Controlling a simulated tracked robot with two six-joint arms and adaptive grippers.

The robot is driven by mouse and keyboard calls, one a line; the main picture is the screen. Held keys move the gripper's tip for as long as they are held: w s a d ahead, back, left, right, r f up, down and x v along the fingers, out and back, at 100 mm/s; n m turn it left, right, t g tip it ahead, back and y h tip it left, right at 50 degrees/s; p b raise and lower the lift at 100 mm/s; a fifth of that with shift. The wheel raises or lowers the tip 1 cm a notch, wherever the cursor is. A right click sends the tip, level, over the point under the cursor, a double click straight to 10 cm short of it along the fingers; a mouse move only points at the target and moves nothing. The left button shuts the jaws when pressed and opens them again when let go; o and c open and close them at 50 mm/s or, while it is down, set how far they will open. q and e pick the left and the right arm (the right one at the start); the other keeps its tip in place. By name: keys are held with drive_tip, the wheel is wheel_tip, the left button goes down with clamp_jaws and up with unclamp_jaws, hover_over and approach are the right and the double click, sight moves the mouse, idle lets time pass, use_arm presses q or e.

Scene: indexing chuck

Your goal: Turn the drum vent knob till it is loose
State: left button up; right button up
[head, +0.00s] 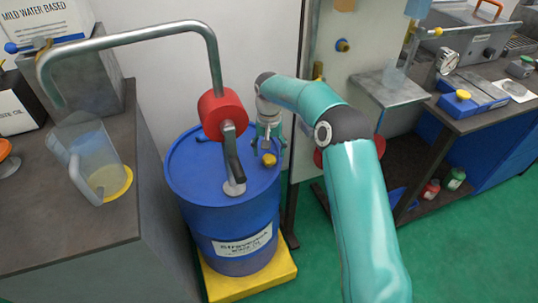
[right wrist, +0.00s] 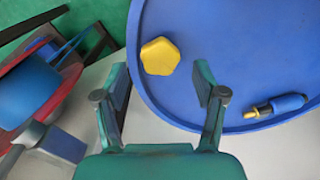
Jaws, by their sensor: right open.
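The yellow lobed vent knob (head: 269,160) sits on top of the blue drum (head: 222,207), near its right edge. In the right wrist view the knob (right wrist: 160,56) lies ahead of my gripper, in line with the gap between the fingers, near the drum's rim (right wrist: 140,95). My right gripper (right wrist: 160,82) is open and empty, with its fingers spread wider than the knob and apart from it. In the head view the gripper (head: 268,140) hangs over the drum top close to the knob. My left gripper is out of view.
A red pump (head: 222,113) with a long curved grey pipe rises from the drum beside my right gripper. The drum stands on a yellow base (head: 250,281). A grey bench with a clear jug (head: 98,165) is at left.

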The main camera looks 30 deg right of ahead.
sight(269, 157)
wheel_tip(269, 157, up, 9)
idle(0.3)
